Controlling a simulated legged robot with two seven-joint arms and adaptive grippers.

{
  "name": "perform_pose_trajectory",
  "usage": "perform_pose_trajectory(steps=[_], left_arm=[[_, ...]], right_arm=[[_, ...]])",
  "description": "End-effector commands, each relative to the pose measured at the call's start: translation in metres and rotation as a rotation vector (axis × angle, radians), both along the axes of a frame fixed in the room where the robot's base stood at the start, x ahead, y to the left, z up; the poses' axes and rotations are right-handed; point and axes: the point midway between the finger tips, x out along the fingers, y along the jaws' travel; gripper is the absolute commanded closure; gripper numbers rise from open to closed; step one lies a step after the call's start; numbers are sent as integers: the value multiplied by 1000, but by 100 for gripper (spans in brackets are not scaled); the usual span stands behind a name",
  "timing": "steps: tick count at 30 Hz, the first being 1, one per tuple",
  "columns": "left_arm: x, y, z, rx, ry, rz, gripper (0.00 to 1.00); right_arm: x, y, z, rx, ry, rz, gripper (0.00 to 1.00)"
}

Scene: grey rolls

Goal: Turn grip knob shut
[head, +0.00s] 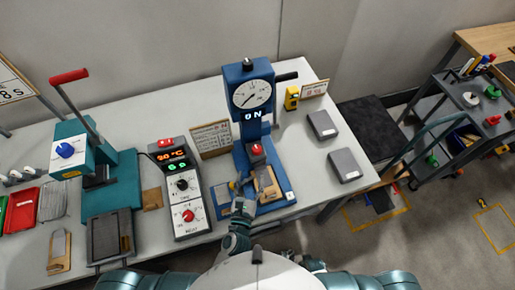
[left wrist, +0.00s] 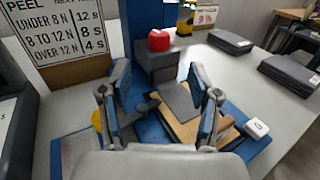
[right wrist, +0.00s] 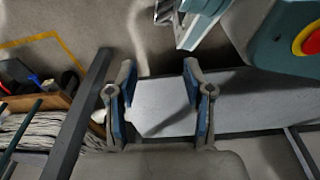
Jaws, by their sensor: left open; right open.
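The blue test stand (head: 247,90) with a round gauge stands on the bench in the head view. A grey grip block (left wrist: 172,68) with a red top (left wrist: 159,40) sits at its column. A small dark piece (left wrist: 149,103), perhaps the grip knob, shows between the fingers of my left gripper (left wrist: 160,85). That gripper is open, low over the stand's blue base, and also shows in the head view (head: 241,190). Whether it touches the knob I cannot tell. My right gripper (right wrist: 159,75) is open and empty over the bench edge and floor.
A control box (head: 180,190) with lit displays stands left of the stand. A teal press (head: 85,150) is farther left. Two grey blocks (head: 322,125) lie on the right of the bench (head: 300,190). A cart (head: 455,120) stands beyond.

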Motion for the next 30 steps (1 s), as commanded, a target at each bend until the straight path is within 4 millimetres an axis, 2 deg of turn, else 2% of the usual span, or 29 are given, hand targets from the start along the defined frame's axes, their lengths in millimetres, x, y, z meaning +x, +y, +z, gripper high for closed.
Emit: perform_pose_trajectory(steps=[3, 9, 15, 20, 27, 28, 30], left_arm=[[30, -6, 4, 1, -5, -1, 38], [74, -17, 2, 2, -4, -1, 38], [102, -22, 0, 4, -2, -1, 38], [110, -23, 0, 3, -1, -1, 38], [110, -22, 0, 2, 0, -1, 38], [110, -22, 0, 2, 0, -1, 40], [110, -22, 0, 2, 0, -1, 58]], right_arm=[[-11, -2, -7, -1, 7, 2, 49], [-20, -5, -16, 0, 10, 4, 49], [-22, -5, -18, 0, 10, 4, 49], [-23, -5, -18, -1, 11, 4, 49], [-23, -5, -18, -1, 11, 5, 49], [-23, -5, -18, -1, 11, 5, 49], [-23, -5, -18, -1, 11, 5, 49]])
